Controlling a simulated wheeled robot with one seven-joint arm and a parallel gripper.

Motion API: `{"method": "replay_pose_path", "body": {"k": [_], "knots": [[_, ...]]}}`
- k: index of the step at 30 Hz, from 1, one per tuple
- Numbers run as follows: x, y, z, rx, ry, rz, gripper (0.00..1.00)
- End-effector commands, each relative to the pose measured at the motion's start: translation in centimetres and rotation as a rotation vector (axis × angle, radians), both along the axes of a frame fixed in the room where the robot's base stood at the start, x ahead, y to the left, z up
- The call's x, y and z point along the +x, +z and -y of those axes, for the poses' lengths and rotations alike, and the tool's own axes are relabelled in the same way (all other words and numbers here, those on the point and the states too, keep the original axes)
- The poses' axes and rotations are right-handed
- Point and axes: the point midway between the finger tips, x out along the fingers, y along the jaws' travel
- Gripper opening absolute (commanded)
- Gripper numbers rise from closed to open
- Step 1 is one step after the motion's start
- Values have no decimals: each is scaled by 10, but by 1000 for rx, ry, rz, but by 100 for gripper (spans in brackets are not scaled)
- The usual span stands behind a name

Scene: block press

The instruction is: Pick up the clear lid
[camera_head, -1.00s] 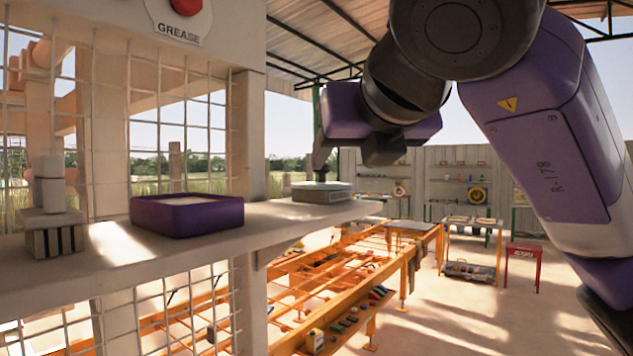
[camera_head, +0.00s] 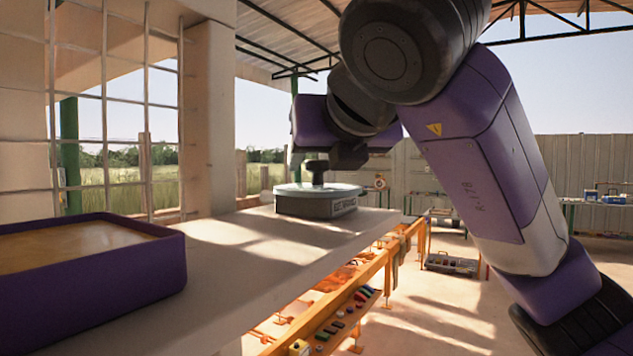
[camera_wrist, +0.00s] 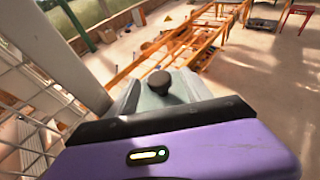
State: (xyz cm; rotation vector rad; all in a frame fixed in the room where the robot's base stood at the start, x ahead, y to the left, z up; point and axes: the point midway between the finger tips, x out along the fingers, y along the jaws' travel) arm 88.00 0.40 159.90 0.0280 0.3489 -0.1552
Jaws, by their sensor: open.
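The clear lid (camera_head: 290,189) is a pale, see-through round cover with a dark knob (camera_head: 317,171) standing up in its middle. It sits on a grey container (camera_head: 300,207) with lettering on its side, near the far end of the pale shelf. My gripper (camera_head: 346,156) is open beside and slightly above the knob, on its right in the head view. Whether it touches the knob cannot be told. In the wrist view the knob (camera_wrist: 159,82) and lid (camera_wrist: 178,96) show just beyond my purple wrist housing, which hides the near part; the fingertips are not clear there.
A purple tray (camera_head: 170,262) with a tan inside stands on the shelf (camera_head: 235,262) at the near left. A wire grid and a post (camera_head: 208,120) rise behind the shelf. Orange racks (camera_head: 385,262) stand below, right of its edge. The shelf between tray and container is clear.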

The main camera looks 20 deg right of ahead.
Motion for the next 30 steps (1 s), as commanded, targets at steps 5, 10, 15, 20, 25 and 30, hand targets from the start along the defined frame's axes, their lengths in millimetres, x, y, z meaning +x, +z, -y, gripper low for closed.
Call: {"method": "replay_pose_path", "body": {"k": [5, 10, 15, 20, 25, 30], "knots": [[7, -2, 0, 2, 2, -3, 58], [21, -8, 0, 7, 6, -3, 58], [37, -12, 6, 2, -3, -7, 58], [48, -17, 7, 0, -2, -2, 58], [50, -19, 7, -1, -1, 0, 58], [50, -19, 7, -1, -1, 0, 40]]}}
